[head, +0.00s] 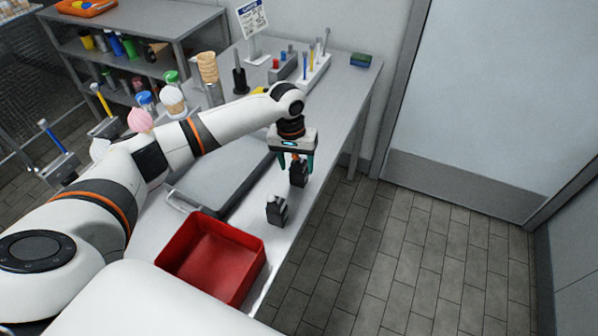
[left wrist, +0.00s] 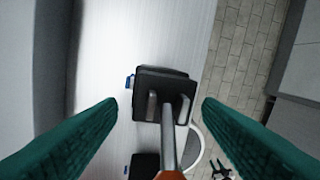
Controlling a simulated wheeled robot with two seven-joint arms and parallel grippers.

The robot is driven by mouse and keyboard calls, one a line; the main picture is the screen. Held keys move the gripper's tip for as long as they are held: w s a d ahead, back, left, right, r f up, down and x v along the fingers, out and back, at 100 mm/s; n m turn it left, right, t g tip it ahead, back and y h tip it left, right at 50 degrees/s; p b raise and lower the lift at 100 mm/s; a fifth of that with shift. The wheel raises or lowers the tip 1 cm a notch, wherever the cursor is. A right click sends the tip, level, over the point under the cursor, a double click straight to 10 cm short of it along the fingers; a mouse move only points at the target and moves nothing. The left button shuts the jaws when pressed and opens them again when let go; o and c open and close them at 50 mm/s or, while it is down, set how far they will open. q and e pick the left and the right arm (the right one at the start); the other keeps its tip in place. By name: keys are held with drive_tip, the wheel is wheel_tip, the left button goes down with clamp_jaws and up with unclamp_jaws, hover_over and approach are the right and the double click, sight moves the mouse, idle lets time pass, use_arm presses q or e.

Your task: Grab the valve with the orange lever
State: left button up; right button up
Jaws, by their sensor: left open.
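My left gripper (head: 297,168) hangs over the right edge of the table, its teal fingers apart. Below and between them is a dark block-like valve (head: 299,177) with an orange part on top. In the left wrist view the open fingers (left wrist: 160,103) flank the black valve body (left wrist: 150,80). A metal stem rises toward the camera and ends in an orange lever (left wrist: 170,175) at the lower frame edge. I see no finger contact. A second dark block (head: 277,212) stands nearer on the table; its top shows no orange. My right gripper is not in view.
A red bin (head: 212,258) stands at the table's near end. A grey tray (head: 222,185) lies left of the valves. Holders with tools (head: 314,72), a sign (head: 251,18) and a cone (head: 208,68) stand further back. Right of the table is open tiled floor (head: 400,250).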

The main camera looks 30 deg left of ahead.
use_arm(q)
drive_tip(key=c, duration=1.2)
clamp_jaws()
drive_tip(key=shift+r, duration=0.15)
